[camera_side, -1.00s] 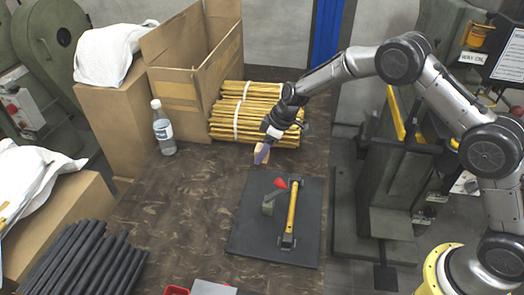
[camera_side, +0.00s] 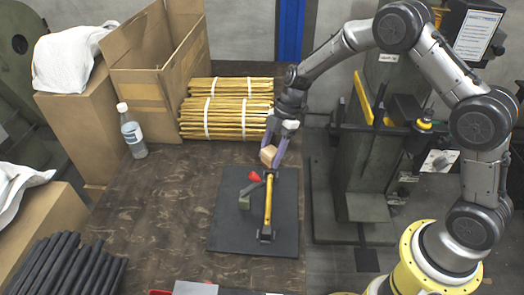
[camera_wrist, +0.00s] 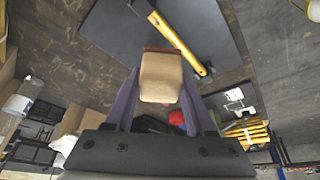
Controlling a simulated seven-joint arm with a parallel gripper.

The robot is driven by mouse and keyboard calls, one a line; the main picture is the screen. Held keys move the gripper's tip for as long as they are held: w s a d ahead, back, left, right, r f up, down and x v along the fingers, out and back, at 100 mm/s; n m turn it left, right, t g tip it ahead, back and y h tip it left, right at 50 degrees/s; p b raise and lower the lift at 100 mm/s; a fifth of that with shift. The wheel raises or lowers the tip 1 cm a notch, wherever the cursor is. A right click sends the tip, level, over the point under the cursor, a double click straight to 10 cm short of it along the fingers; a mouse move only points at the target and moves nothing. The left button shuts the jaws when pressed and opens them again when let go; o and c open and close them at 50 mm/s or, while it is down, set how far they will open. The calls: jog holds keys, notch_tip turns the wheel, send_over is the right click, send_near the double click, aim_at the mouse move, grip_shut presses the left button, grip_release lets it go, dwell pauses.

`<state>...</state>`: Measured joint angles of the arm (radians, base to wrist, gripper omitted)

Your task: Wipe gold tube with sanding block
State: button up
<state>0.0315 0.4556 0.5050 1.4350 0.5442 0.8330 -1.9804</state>
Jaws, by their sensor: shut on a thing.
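The gold tube (camera_side: 268,203) lies on the dark square plate (camera_side: 226,238), held at its ends by dark fittings. It also shows in the wrist view (camera_wrist: 176,38). My gripper (camera_side: 273,152) is shut on the tan sanding block (camera_side: 267,156), with purple fingers on either side of it. In the wrist view the block (camera_wrist: 160,78) has a reddish-brown edge and partly hides the scene behind it. The block is close to the tube's far end in the side view and looks above it; I cannot tell whether they touch.
A red-tipped clamp lever (camera_side: 254,177) stands left of the tube on the plate. Bundled gold tubes (camera_side: 225,115), a bottle (camera_side: 132,133) and an open carton (camera_side: 150,85) are at the back. Dark rods (camera_side: 65,268) lie front left. The table left of the plate is bare.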

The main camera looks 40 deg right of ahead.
jog(key=shift+f, duration=3.65)
jog(key=shift+w+d, duration=0.15)
jog(key=shift+w, duration=0.05)
jog(key=shift+c, duration=0.6)
jog(key=shift+w+d+f, duration=0.2)
jog(key=shift+w+d, duration=1.05)
jog(key=shift+s+a, duration=1.35)
jog(key=shift+s, duration=0.05)
jog(key=shift+s+a+r, duration=0.1)
jog(key=shift+r, duration=3.9)
